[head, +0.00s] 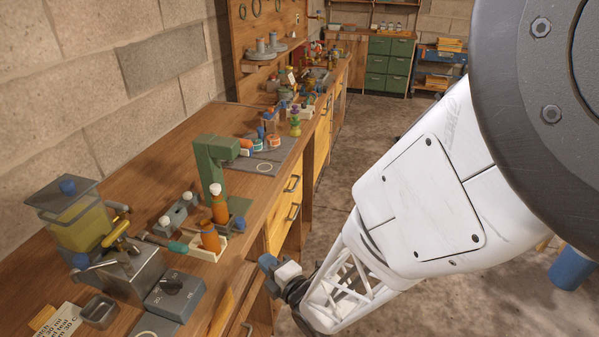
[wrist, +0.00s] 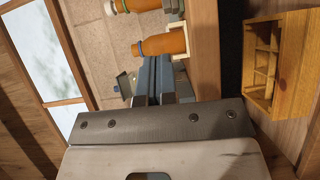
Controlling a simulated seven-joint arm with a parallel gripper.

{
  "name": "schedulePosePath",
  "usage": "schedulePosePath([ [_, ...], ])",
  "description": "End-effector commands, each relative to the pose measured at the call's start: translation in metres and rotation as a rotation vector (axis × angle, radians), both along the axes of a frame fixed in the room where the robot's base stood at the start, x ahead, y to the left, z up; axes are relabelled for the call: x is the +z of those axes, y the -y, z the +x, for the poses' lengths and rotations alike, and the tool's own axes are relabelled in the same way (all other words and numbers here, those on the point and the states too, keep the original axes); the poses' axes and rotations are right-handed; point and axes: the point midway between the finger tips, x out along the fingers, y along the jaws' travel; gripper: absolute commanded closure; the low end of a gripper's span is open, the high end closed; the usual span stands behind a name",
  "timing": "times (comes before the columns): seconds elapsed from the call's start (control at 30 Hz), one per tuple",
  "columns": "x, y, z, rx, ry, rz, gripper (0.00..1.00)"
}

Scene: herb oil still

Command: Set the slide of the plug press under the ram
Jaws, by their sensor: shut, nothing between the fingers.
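The plug press looks to be the green C-shaped frame (head: 212,165) on the workbench in the head view. An orange bottle (head: 220,208) with a white top stands at its front, near the overhanging arm. A grey block (head: 180,213) with white round knobs lies left of the press; I cannot tell whether it is the slide. A second orange bottle (head: 210,240) stands in a small cream tray (head: 219,254); an orange bottle also shows in the wrist view (wrist: 160,45). My gripper (head: 268,263) is shut and empty, off the bench's front edge; its fingers show in the wrist view (wrist: 153,80).
The bench front (head: 278,232) with drawers is close to my gripper. A grey dial box (head: 175,294) and a yellow hopper (head: 78,222) stand left of the press. A grey mat (head: 255,160) with small parts lies behind. A wooden box with compartments (wrist: 259,100) is at right in the wrist view.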

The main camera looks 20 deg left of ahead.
Motion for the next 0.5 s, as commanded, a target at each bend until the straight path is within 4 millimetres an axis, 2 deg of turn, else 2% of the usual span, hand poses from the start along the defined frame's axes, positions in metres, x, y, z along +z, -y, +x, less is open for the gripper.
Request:
schedulePosePath([
  [0.13,-0.0027,-0.0053,-0.0063,0.021,0.027,0.010,1.00],
  [0.5,-0.0032,-0.0058,-0.0071,0.024,0.032,0.010,1.00],
])
